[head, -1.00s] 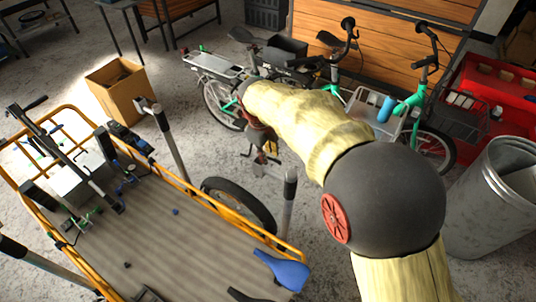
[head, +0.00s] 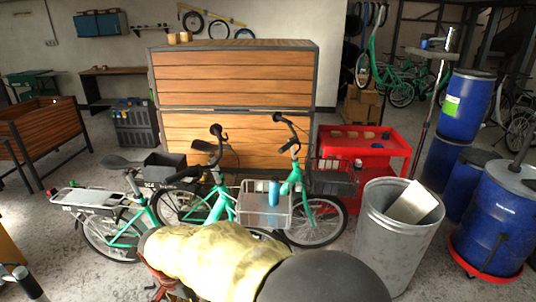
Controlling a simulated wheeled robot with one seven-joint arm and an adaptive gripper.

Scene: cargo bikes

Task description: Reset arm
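My arm, in a yellowish sleeve with a dark round joint, reaches in along the bottom of the head view. My gripper (head: 168,288) shows only in part at the bottom edge, below the end of the sleeve. Its fingertips are cut off by the frame, so I cannot tell whether it is open or shut. Two green bikes stand beyond the arm, one with a black box (head: 166,167) and one with a wire front basket (head: 264,208). A blue bottle (head: 274,191) stands in that basket. The arm hides the lower part of the bikes.
A wooden cabinet (head: 236,75) stands behind the bikes. A red cart (head: 385,143) and a metal bin (head: 385,245) are to the right, with blue barrels (head: 500,215) beyond. A wooden planter-like box (head: 38,128) is at left. Grey floor is clear at left.

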